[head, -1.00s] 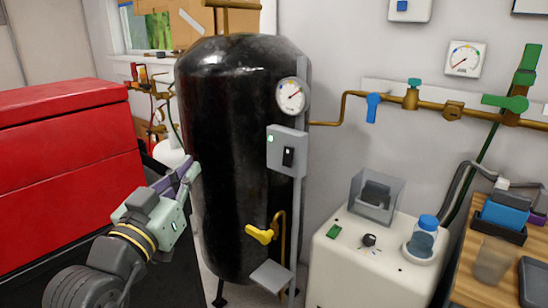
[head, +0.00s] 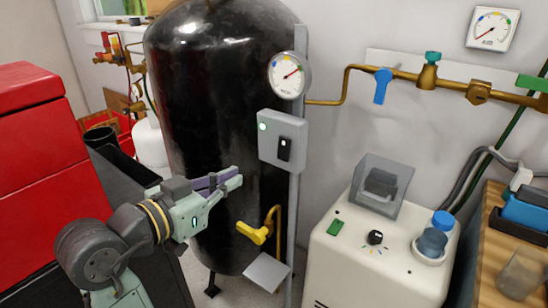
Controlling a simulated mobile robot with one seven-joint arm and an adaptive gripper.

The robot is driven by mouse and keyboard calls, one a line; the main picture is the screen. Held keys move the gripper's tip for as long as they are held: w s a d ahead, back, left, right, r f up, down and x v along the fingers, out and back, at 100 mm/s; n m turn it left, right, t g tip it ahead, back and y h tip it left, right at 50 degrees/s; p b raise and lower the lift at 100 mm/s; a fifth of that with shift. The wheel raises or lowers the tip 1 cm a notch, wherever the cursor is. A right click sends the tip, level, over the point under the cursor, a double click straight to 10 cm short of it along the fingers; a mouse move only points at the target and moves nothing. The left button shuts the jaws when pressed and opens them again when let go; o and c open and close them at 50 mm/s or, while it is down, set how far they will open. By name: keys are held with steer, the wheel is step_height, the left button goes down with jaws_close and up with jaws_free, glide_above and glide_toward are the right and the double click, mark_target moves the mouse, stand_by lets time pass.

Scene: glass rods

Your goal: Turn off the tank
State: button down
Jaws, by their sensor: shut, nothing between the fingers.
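The tank (head: 215,110) is a tall black upright cylinder in the middle of the head view. A grey switch box (head: 283,140) is fixed on a grey post at its right side. The box has a lit green light (head: 263,127) and a black switch (head: 285,148). A round gauge (head: 289,75) sits above the box. A yellow valve handle (head: 252,232) on a brass pipe is lower down. My gripper (head: 238,176) is shut and empty in front of the tank, left of and below the switch box and above the yellow handle. It appears apart from both.
A red cabinet (head: 35,165) stands at the left. A white machine (head: 345,262) with a knob and a water bottle (head: 432,238) stands at the right, beside a wooden table (head: 483,265). A brass pipe with a blue valve handle (head: 382,86) runs along the wall.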

mark_target(282, 155)
steer(key=p+x, duration=0.3)
steer(key=x, duration=1.1)
steer(key=shift+f, duration=0.1)
